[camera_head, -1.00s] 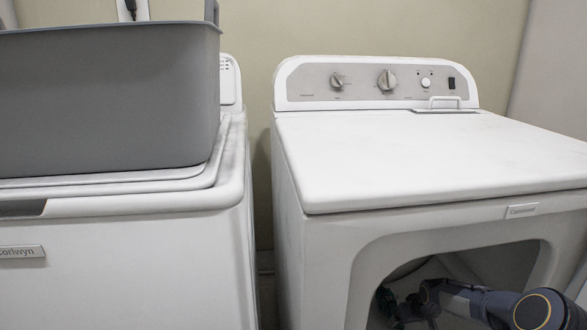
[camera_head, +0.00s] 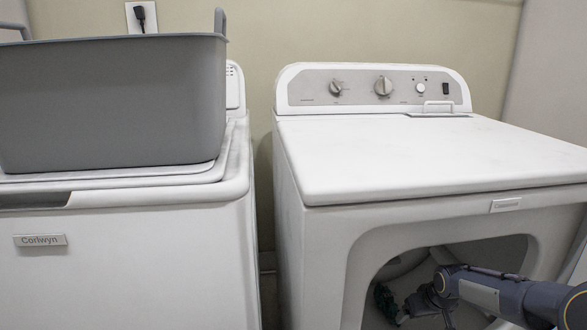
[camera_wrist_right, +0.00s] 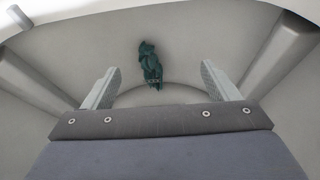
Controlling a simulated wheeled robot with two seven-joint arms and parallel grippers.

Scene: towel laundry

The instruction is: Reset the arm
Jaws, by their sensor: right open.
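My right arm reaches from the lower right into the open front of the right-hand machine in the head view. Its gripper (camera_head: 422,306) is inside the drum (camera_head: 482,258), close to a dark green towel (camera_head: 384,301). In the right wrist view the gripper (camera_wrist_right: 162,88) is open, its two fingers spread wide with nothing between them. The crumpled green towel (camera_wrist_right: 150,62) lies on the drum wall beyond the fingertips, apart from them. My left gripper is in neither view.
The right-hand machine (camera_head: 420,160) has a clear white top and a control panel at the back. A grey basket (camera_head: 110,105) stands on the left-hand machine (camera_head: 130,260). A narrow gap separates the machines. The rim of the opening surrounds my right arm.

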